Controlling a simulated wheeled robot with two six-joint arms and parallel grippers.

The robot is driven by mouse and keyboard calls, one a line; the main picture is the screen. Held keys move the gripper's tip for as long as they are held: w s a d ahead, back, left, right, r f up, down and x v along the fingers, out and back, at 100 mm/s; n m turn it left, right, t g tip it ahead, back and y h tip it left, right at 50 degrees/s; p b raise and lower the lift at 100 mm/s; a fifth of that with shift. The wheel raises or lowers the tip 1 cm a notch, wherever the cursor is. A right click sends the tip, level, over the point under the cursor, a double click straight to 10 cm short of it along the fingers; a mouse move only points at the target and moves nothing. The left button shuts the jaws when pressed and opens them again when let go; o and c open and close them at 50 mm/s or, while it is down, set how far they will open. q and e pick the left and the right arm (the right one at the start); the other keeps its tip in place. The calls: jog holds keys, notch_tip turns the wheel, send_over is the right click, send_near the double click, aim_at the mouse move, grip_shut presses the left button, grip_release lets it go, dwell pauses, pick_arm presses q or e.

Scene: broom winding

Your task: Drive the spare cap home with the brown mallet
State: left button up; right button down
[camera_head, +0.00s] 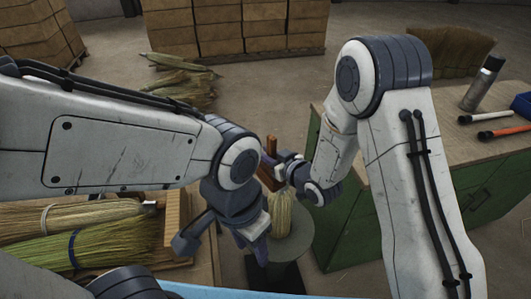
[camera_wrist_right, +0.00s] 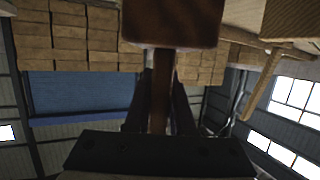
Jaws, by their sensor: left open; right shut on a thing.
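The brown mallet (camera_head: 271,172) is in my right gripper (camera_head: 284,164), above the round grey stand. In the right wrist view, its dark brown head (camera_wrist_right: 172,22) is at the top and its handle (camera_wrist_right: 160,90) runs down between the fingers. A straw bundle (camera_head: 281,214) stands upright on the round stand (camera_head: 299,238), just below the mallet. My left gripper (camera_head: 236,235) is open and empty, fingers pointing down, left of the bundle. The arm partly hides the bundle's left side and top. I cannot make out the spare cap in either view.
A bench with tied straw bundles (camera_head: 85,243) is at the left. A green cabinet (camera_head: 352,215) at the right bears a spray can (camera_head: 482,83), two handled tools (camera_head: 503,132) and a blue thing (camera_head: 523,104). Straw (camera_head: 182,86) lies on the floor before stacked boxes (camera_head: 235,27).

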aim_at(267, 166)
dwell(0.5)
notch_tip(267, 166, down, 4)
jog(key=b, duration=0.4)
jog(key=shift+s, duration=0.1)
jog(key=shift+s+d+f+b, duration=0.1)
jog(key=shift+f+b, duration=0.25)
jog(key=shift+f, duration=0.15)
jog(key=shift+r, duration=0.1)
jog(key=shift+r+p, duration=0.35)
jog(key=shift+p, duration=0.05)
notch_tip(267, 166, up, 6)
jog(key=p, duration=0.3)
jog(key=shift+f+p, duration=0.15)
jog(key=shift+p, duration=0.15)
